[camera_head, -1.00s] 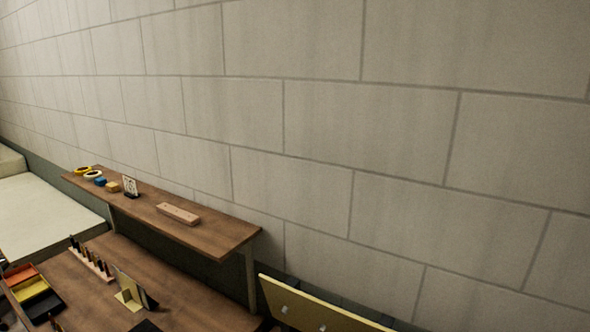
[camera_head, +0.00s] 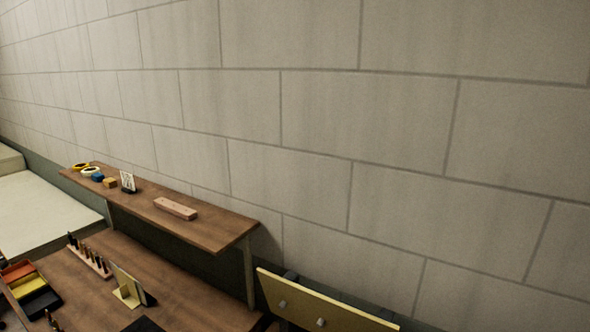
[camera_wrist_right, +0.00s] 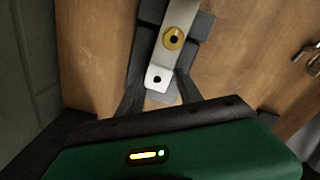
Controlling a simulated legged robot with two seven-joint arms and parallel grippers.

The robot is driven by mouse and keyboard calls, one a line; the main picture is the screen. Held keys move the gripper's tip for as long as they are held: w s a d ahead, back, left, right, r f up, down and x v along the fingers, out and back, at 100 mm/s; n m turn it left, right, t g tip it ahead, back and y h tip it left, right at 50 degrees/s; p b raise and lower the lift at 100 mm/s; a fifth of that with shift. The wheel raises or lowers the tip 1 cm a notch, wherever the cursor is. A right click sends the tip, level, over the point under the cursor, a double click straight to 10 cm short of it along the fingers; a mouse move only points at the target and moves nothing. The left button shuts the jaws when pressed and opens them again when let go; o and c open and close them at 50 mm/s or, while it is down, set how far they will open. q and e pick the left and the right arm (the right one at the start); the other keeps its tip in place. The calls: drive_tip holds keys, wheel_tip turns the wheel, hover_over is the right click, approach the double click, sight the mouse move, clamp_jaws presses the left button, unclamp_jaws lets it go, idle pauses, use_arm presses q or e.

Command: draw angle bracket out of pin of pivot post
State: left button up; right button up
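In the right wrist view, the angle bracket (camera_wrist_right: 160,78) is a pale metal piece with a dark hole in its near, brightly lit end. A brass ring (camera_wrist_right: 174,38) with a dark centre sits farther up the metal strip. My right gripper (camera_wrist_right: 174,20) has its dark fingers on both sides of the strip, and they look closed on it. I cannot make out the pivot post or its pin as separate parts. Neither gripper shows in the head view, and my left gripper is in no view.
A brown workbench (camera_head: 190,290) holds a tool rack (camera_head: 90,258), coloured bins (camera_head: 40,302) and a cream angled stand (camera_head: 125,287). A raised shelf (camera_head: 215,232) runs along the block wall. A yellow panel (camera_head: 320,305) stands at the lower right. A metal hook (camera_wrist_right: 308,52) lies right in the wrist view.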

drive_tip(key=shift+d, duration=0.25)
drive_tip(key=c, duration=0.5)
clamp_jaws()
drive_tip(key=shift+w+r, duration=0.15)
drive_tip(key=shift+r, duration=0.05)
drive_tip(key=shift+r+p, duration=0.25)
drive_tip(key=shift+p, duration=0.1)
drive_tip(key=shift+r+p, duration=0.5)
drive_tip(key=shift+r, duration=0.1)
drive_tip(key=shift+r, duration=0.1)
wheel_tip(320, 180, up, 3)
drive_tip(key=p, duration=0.2)
drive_tip(key=shift+p, duration=0.3)
